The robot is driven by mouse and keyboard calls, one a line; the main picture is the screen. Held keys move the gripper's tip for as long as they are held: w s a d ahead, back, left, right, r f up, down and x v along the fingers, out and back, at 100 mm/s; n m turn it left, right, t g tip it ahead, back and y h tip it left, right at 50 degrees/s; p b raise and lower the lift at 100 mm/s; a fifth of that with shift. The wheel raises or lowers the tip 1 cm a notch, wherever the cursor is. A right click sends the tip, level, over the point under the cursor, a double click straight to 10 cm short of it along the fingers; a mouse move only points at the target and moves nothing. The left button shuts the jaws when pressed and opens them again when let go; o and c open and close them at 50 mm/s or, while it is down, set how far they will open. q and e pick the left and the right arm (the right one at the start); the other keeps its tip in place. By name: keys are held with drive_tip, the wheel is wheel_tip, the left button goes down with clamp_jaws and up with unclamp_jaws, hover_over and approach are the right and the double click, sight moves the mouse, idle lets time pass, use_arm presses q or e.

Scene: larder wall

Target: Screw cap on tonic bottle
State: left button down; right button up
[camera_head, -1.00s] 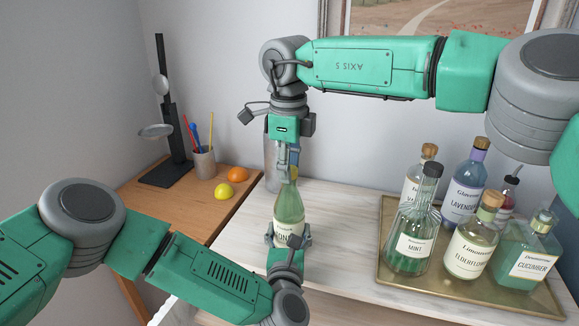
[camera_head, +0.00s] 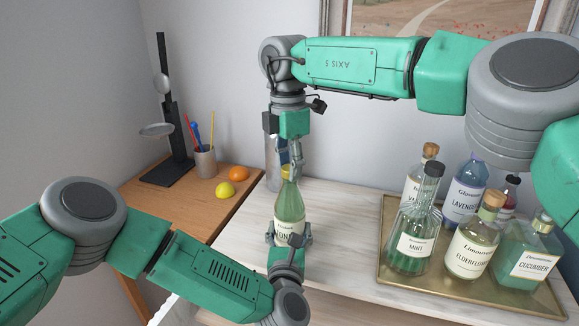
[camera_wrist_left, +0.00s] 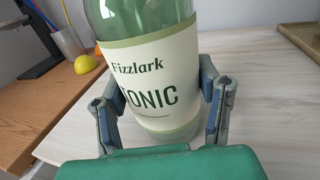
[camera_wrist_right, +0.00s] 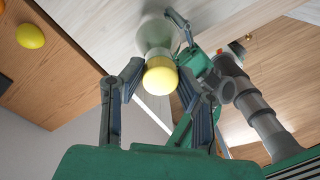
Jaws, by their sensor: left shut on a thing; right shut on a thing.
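The green tonic bottle (camera_head: 289,205) stands upright on the pale wooden top. Its label shows large in the left wrist view (camera_wrist_left: 150,75). My left gripper (camera_head: 288,238) is shut around the lower part of the bottle, one finger on each side. The yellow cap (camera_wrist_right: 160,76) sits at the bottle's mouth, between the fingers of my right gripper (camera_wrist_right: 158,82), which is shut on it from above. In the head view the right gripper (camera_head: 290,166) partly covers the cap. How far the cap is threaded cannot be told.
A brass tray (camera_head: 440,292) with several labelled bottles stands to the right. A lemon (camera_head: 225,190), an orange (camera_head: 238,174) and a pen cup (camera_head: 205,162) are on the brown desk at left. A grey bottle (camera_head: 272,165) stands close behind the tonic bottle.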

use_arm(q)
drive_tip(key=shift+d, duration=0.1)
use_arm(e)
drive_tip(key=m, duration=0.4)
drive_tip(key=shift+w+m, duration=0.1)
drive_tip(key=shift+m, duration=0.2)
use_arm(q)
drive_tip(key=shift+s, duration=0.1)
use_arm(e)
drive_tip(key=m, duration=0.3)
drive_tip(key=shift+m+y, duration=0.3)
drive_tip(key=shift+m, duration=0.1)
drive_tip(key=o, duration=0.8)
drive_tip(key=r, duration=0.7)
drive_tip(key=shift+w+d+r, duration=0.1)
drive_tip(key=shift+w+r, duration=0.15)
use_arm(q)
drive_tip(key=shift+c, duration=2.1)
unclamp_jaws()
